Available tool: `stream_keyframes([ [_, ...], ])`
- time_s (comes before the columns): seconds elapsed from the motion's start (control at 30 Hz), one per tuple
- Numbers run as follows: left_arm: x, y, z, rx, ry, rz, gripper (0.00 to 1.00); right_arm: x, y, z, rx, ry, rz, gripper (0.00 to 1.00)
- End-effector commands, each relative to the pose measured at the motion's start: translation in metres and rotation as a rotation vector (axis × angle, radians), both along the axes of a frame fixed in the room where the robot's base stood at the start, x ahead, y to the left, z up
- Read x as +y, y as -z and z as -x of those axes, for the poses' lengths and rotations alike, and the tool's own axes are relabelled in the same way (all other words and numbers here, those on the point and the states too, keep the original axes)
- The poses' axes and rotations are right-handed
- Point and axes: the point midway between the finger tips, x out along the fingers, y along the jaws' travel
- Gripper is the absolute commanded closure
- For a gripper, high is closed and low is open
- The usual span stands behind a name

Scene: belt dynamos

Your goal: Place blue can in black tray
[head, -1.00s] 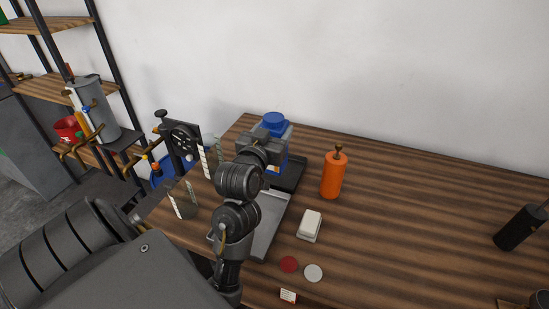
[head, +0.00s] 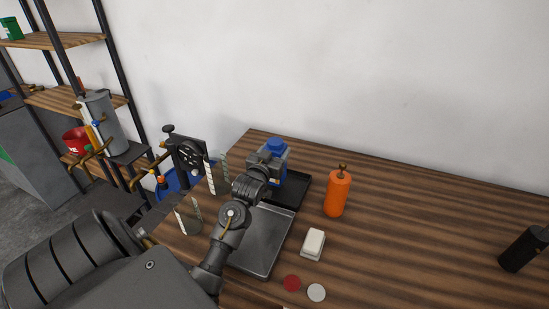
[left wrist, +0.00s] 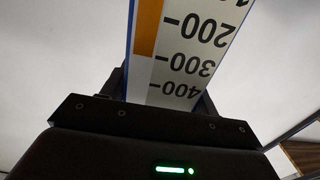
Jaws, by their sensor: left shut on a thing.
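The blue can (head: 277,145) is in my left gripper (head: 268,157), shut around its body. Its blue top sticks up above the fingers in the head view. In the left wrist view the can's label (left wrist: 182,50), white with an orange bar, blue edges and printed numbers, fills the space between the fingers. The black tray (head: 294,190) lies on the table just below and in front of the can. The can's base is mostly hidden by my gripper and wrist, so I cannot tell whether it touches the tray. My right gripper is not in view.
A grey flat tray (head: 262,242) lies in front of the black tray. An orange bottle (head: 336,194) stands close to the right. A white block (head: 313,243), glass beakers (head: 188,216) and a black stand (head: 187,152) are nearby. The table's right middle is clear.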

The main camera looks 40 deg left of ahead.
Motion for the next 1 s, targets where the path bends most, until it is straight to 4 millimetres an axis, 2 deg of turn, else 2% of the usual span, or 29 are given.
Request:
stream_keyframes([
  [0.03,-0.001,0.005,0.001,0.003,0.0,0.002,0.99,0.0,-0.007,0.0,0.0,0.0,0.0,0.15],
  [0.2,-0.001,0.023,0.001,0.0,0.0,0.001,0.99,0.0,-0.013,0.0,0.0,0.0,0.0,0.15],
  [0.6,-0.001,0.029,0.001,-0.001,0.0,0.0,0.99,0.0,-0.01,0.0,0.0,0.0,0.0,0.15],
  [0.63,-0.001,0.03,0.001,0.002,0.0,0.001,0.38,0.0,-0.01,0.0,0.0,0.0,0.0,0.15],
  [0.8,-0.001,0.03,0.001,0.003,0.0,0.001,0.18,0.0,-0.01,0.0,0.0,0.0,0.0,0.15],
  [1.0,-0.001,0.03,0.001,0.003,0.0,0.001,0.18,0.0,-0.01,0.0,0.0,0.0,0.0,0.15],
])
